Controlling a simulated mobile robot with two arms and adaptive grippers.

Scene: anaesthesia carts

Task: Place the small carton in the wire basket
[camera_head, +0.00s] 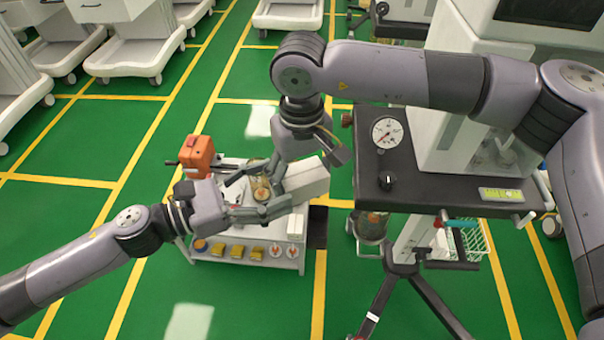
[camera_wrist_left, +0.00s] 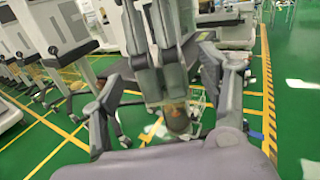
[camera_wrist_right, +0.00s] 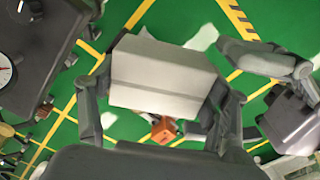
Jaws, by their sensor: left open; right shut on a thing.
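The small carton (camera_head: 308,180) is a plain white box, seen in the head view below my right gripper (camera_head: 312,162). In the right wrist view the carton (camera_wrist_right: 160,78) fills the space between the fingers of my right gripper, which is shut on it. My left gripper (camera_head: 278,190) is open, its fingers spread close to the carton's left side; I cannot tell if they touch it. The wire basket (camera_head: 477,242) hangs low at the right under the anaesthesia machine, partly hidden by the machine's shelf and a dark bar.
The machine's dark shelf (camera_head: 440,190) with a gauge and a tripod-like stand (camera_head: 400,268) are at the right. Green floor is open at left.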

